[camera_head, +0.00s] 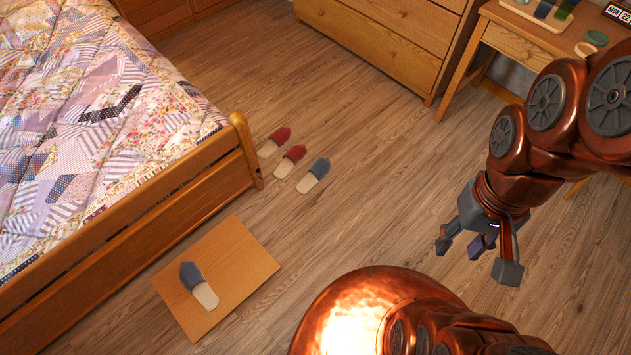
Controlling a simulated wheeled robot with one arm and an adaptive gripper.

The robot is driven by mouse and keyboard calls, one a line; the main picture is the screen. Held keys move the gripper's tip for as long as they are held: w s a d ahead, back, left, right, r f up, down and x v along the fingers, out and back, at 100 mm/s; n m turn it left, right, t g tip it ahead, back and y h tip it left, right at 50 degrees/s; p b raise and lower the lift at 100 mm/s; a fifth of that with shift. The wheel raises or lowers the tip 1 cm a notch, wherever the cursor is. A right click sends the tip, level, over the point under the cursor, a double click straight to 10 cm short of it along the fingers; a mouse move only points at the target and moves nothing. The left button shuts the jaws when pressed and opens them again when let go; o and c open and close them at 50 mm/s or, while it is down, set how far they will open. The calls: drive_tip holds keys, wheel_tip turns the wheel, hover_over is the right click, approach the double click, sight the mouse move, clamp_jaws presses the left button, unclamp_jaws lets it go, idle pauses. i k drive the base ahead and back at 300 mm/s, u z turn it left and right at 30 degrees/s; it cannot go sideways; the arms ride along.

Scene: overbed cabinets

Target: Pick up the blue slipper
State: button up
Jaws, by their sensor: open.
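One blue-grey slipper (198,284) lies alone on a flat wooden board on the floor, its blue toe pointing up-left and its pale sole down-right. Another blue-grey slipper (314,175) lies on the floor beside two red slippers, near the bed's corner post. My gripper (480,254) hangs at the right over bare floor, with its fingers spread open and nothing between them. It is apart from both blue slippers and well to their right.
The wooden board (243,258) lies next to the bed frame (190,190). Red slippers (291,160) and (273,142) lie by the bed post. A dresser (385,45) and desk (520,38) stand at the back. The middle floor is clear.

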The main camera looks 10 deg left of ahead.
sight(319, 168)
drive_tip(key=k, duration=0.5)
drive_tip(key=u, duration=1.6)
drive_tip(key=i, duration=0.5)
